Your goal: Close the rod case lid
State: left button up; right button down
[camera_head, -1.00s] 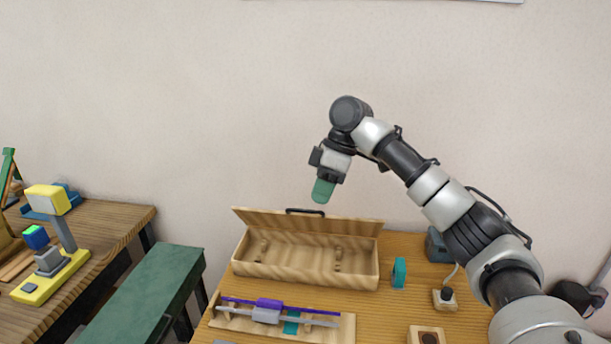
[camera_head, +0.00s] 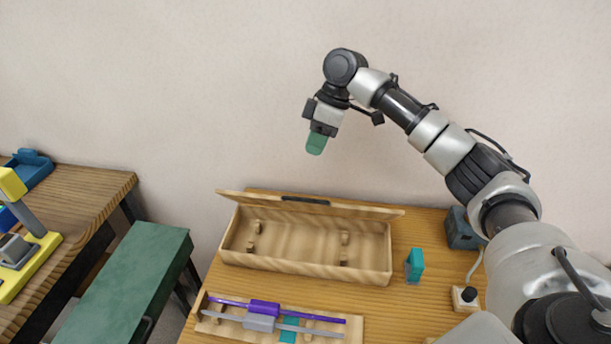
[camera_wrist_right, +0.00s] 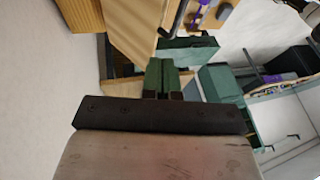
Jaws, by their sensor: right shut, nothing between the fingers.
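The wooden rod case (camera_head: 300,265) stands on the table with its lid (camera_head: 310,205) open, hinged along the back and leaning up and back. A dark handle (camera_head: 306,200) is on the lid's upper edge. Two small wooden supports show inside the case, and I see no rods in it. My right gripper (camera_head: 316,145) with green fingers is raised above and behind the lid, not touching it. Its green fingers also show close together in the right wrist view (camera_wrist_right: 162,76), shut and empty. My left gripper is not in view.
In front of the case, a wooden rack (camera_head: 210,322) holds a purple rod (camera_head: 264,307) and a grey rod (camera_head: 259,322). A teal block (camera_head: 415,262) stands right of the case. A green bench (camera_head: 130,280) and another table (camera_head: 85,205) are at left.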

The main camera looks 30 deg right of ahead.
jog(key=p, duration=0.2)
send_over(309, 205)
jog(key=w, duration=0.2)
notch_tip(309, 205, down, 5)
jog(key=shift+s+a+f+p, duration=0.2)
jog(key=shift+s+f+p, duration=0.15)
jog(key=shift+s+f, duration=0.35)
jog(key=shift+s+a+f, duration=0.25)
jog(key=shift+s+f, duration=0.1)
jog(key=shift+f, duration=0.25)
jog(key=shift+w, duration=0.15)
